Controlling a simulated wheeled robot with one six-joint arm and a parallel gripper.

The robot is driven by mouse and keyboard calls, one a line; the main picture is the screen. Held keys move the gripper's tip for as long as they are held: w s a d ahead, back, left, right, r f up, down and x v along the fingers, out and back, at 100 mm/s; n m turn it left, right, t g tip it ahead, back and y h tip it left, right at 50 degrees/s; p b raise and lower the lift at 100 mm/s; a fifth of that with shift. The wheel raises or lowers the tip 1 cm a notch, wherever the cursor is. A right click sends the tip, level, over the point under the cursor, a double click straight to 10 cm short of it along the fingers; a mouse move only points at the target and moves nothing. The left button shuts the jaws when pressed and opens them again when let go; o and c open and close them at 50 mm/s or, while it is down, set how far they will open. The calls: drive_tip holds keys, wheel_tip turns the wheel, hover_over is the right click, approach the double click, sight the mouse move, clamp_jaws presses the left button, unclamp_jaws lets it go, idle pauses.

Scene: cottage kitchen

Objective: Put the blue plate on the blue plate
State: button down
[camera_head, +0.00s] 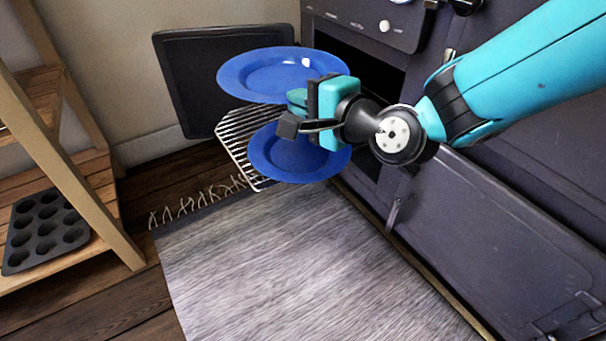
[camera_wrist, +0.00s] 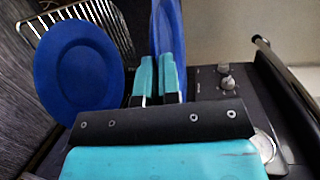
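One blue plate (camera_head: 270,75) is held up by its rim in my gripper (camera_head: 308,100), roughly level above the other plate. In the wrist view this held plate (camera_wrist: 168,28) shows nearly edge-on at the fingertips (camera_wrist: 159,62). The gripper is shut on its rim. A second blue plate (camera_head: 290,163) lies lower, on a wire oven rack; my gripper partly covers it in the head view. It shows face-on at the left of the wrist view (camera_wrist: 78,72). The two plates are apart, with a clear gap between them.
The wire rack (camera_head: 240,150) sticks out of the dark oven, whose door (camera_head: 500,250) hangs at right. A dark panel (camera_head: 215,75) leans on the wall behind. A wooden shelf with a muffin tin (camera_head: 42,230) stands left. A grey rug (camera_head: 290,270) covers the floor.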

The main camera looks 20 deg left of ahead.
wheel_tip(320, 180, down, 16)
drive_tip(key=b, duration=0.9)
drive_tip(key=shift+b, duration=0.4)
drive_tip(key=shift+d+f, duration=0.1)
drive_tip(key=shift+f, duration=0.1)
drive_tip(key=shift+f+b, duration=0.35)
drive_tip(key=c, duration=1.8)
unclamp_jaws()
drive_tip(key=shift+f, duration=0.15)
drive_tip(key=shift+o, duration=1)
